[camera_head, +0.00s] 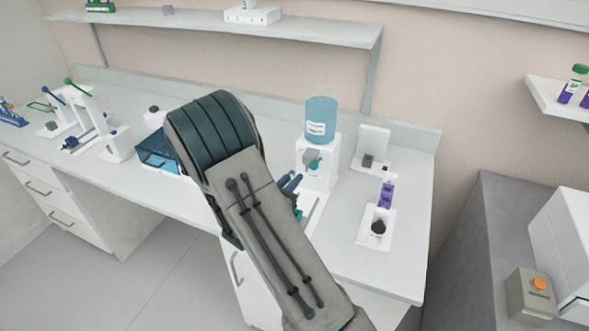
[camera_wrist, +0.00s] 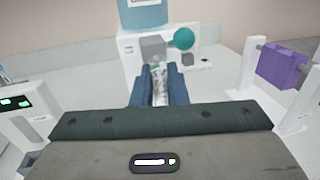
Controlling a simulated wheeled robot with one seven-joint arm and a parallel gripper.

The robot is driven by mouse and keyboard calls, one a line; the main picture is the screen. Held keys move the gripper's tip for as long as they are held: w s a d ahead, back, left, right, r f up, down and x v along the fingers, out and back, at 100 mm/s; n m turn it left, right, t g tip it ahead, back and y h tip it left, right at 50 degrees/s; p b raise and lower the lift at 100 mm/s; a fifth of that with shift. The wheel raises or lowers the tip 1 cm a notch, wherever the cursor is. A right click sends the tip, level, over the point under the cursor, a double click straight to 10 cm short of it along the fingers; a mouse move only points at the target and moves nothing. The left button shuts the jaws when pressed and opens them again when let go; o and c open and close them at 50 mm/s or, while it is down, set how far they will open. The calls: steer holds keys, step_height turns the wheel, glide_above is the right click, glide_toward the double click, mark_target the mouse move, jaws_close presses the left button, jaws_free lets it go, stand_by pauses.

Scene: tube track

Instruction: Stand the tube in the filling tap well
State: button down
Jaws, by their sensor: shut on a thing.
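The filling tap is a white stand (camera_head: 318,168) with a blue bottle (camera_head: 321,118) on top and a grey spout block (camera_head: 311,159) at its front. In the wrist view the bottle (camera_wrist: 143,14), the white stand (camera_wrist: 130,50) and a teal ball knob (camera_wrist: 183,38) are straight ahead. My gripper (camera_wrist: 159,84) has its blue fingers shut on a clear tube (camera_wrist: 160,92), which is partly hidden between them. The fingers are close in front of the tap, below the spout in the picture. The well is hidden behind my gripper. In the head view my arm covers most of my gripper.
Right of the tap is a white stand with a purple block (camera_head: 387,193), also in the wrist view (camera_wrist: 282,65). A white base with a dark knob (camera_head: 378,227) is nearer. A blue box (camera_head: 158,153) and a lever press (camera_head: 85,115) are left. The counter's front right is clear.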

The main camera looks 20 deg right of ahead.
steer(key=shift+m+g+h, duration=0.3)
steer(key=shift+m+g, duration=0.2)
steer(key=shift+g, duration=0.1)
steer(key=f+b, duration=0.2)
steer(key=f, duration=0.1)
steer(key=f+b, duration=0.1)
steer(key=shift+s+d+f, duration=0.2)
steer(key=shift+s+d, duration=0.1)
steer(key=shift+s, duration=0.1)
steer(key=shift+a, duration=0.1)
steer(key=shift+f+b, duration=0.6)
steer(key=shift+b, duration=0.15)
stand_by(0.7)
steer(key=shift+f+b, duration=0.4)
steer(key=shift+f, duration=0.15)
steer(key=shift+f+b, duration=0.5)
steer(key=shift+b, duration=0.05)
